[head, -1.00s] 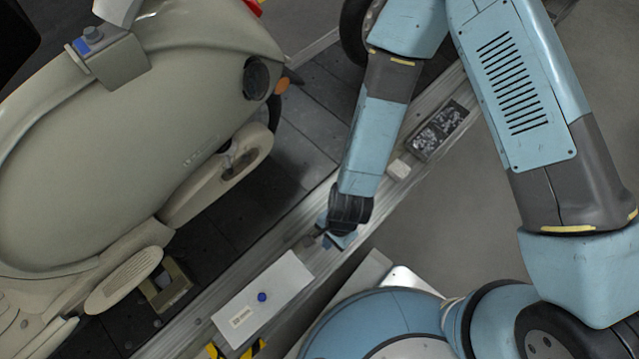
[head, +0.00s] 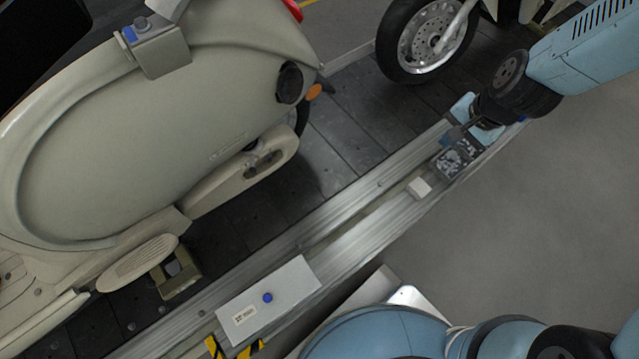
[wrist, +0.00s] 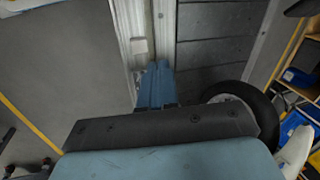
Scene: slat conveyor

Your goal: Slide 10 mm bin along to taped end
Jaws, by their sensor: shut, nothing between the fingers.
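The dark bin (head: 457,158), holding grey metal pieces, sits on the pale slatted rail (head: 363,222) toward its upper right end. Its label is too small to read. My gripper (head: 457,135) is shut and empty at the bin's far end and hides part of it; I cannot tell whether it touches. In the wrist view my gripper (wrist: 157,84) shows as two blue fingers together, over the rail, with the bin mostly hidden behind them. Yellow-black tape (head: 236,348) marks the lower left end of the rail.
A beige scooter (head: 150,130) stands left, a wheel (head: 425,40) above.

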